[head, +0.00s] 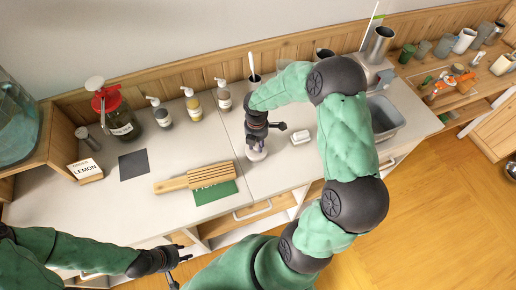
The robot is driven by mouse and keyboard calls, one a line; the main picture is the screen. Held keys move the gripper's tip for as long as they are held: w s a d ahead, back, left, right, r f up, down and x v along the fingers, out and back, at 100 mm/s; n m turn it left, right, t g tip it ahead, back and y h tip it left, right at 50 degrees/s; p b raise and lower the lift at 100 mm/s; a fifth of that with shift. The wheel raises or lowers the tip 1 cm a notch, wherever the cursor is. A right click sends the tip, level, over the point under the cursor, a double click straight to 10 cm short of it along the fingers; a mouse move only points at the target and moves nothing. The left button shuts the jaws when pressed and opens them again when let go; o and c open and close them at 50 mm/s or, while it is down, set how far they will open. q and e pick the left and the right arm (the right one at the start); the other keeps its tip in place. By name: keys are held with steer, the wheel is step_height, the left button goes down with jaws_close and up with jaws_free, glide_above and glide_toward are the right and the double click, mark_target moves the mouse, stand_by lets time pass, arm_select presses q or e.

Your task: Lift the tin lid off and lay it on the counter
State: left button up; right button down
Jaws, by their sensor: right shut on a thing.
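My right gripper (257,142) reaches down over the counter (225,139) and is shut on a small pale round thing (257,154). This looks like the tin or its lid, but the gripper covers most of it. I cannot tell whether the lid is apart from the tin, or whether the thing touches the counter. My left gripper (179,267) is low in front of the counter, with its fingers apart and nothing seen between them.
A white block-like item (299,137) lies right of my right gripper. Pump bottles (193,105) and a red-topped jar (122,123) stand behind. A dark square (134,165) lies left; bare counter surrounds it.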

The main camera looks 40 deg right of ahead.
mark_target(257, 145)
steer(key=shift+r+p, duration=2.9)
steer(key=shift+r, duration=0.6)
